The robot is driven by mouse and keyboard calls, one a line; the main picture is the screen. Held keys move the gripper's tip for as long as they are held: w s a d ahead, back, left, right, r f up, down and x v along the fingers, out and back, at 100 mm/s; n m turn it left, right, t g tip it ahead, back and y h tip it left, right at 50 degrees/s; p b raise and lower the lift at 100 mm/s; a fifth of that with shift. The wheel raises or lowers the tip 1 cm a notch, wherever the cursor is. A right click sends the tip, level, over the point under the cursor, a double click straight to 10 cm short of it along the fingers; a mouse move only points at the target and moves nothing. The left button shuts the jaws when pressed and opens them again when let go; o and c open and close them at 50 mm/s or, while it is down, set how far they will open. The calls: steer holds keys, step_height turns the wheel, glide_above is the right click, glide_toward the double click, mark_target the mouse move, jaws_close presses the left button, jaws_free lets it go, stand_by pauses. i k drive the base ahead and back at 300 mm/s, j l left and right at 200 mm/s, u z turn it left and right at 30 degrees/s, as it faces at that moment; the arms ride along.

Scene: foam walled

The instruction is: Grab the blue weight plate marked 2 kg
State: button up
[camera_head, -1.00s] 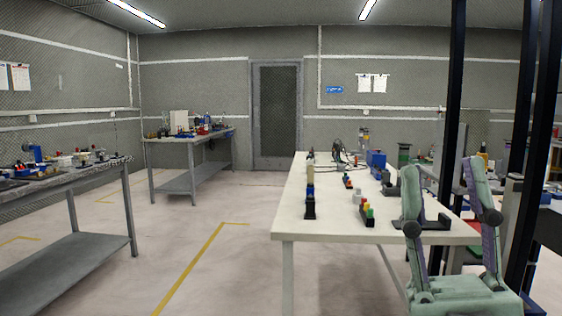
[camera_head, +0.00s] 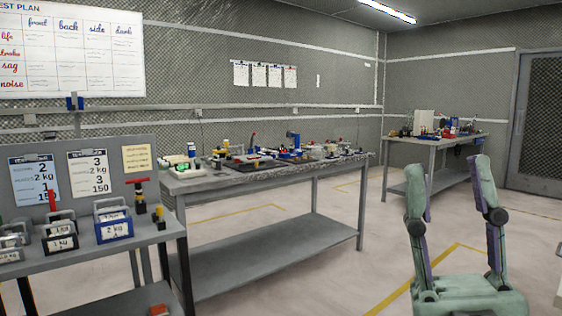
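A blue weight (camera_head: 116,229) with a white label reading 2 kg and a handle on top sits near the right end of the grey table at the lower left. My gripper (camera_head: 447,162) is at the right of the view, its two green fingers apart and pointing up, with nothing between them. It is well to the right of the blue weight, apart from it.
A dark weight marked 1 kg (camera_head: 61,242) and others stand left of the blue one. A red-handled clamp (camera_head: 139,195) stands just behind it. A long grey workbench (camera_head: 270,255) bears several small items. Open floor (camera_head: 345,280) lies between bench and gripper.

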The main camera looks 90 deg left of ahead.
mark_target(114, 229)
steer(key=u, duration=4.05)
